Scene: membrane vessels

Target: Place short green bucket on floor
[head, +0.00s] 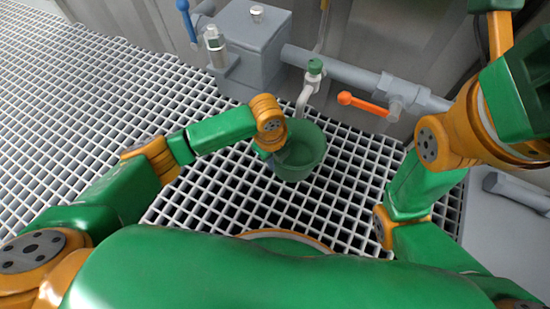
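The short green bucket (313,155) is in the middle of the head view, on or just above the white floor grating, below a small tap with a green top (315,67). Its open mouth faces up. My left gripper (266,151) is at the bucket's left rim and overlaps it in the picture. The fingers are mostly hidden by the wrist and blend with the green bucket, so I cannot tell whether they are closed on the rim. My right arm rises along the right side, and its gripper is not visible.
A grey pipe with an orange-handled valve (362,104) runs behind the bucket. A grey box (250,45) and a blue handle (187,20) stand at the back. Open grating (80,85) fills the left side. A grey pipe piece (515,191) lies at the right.

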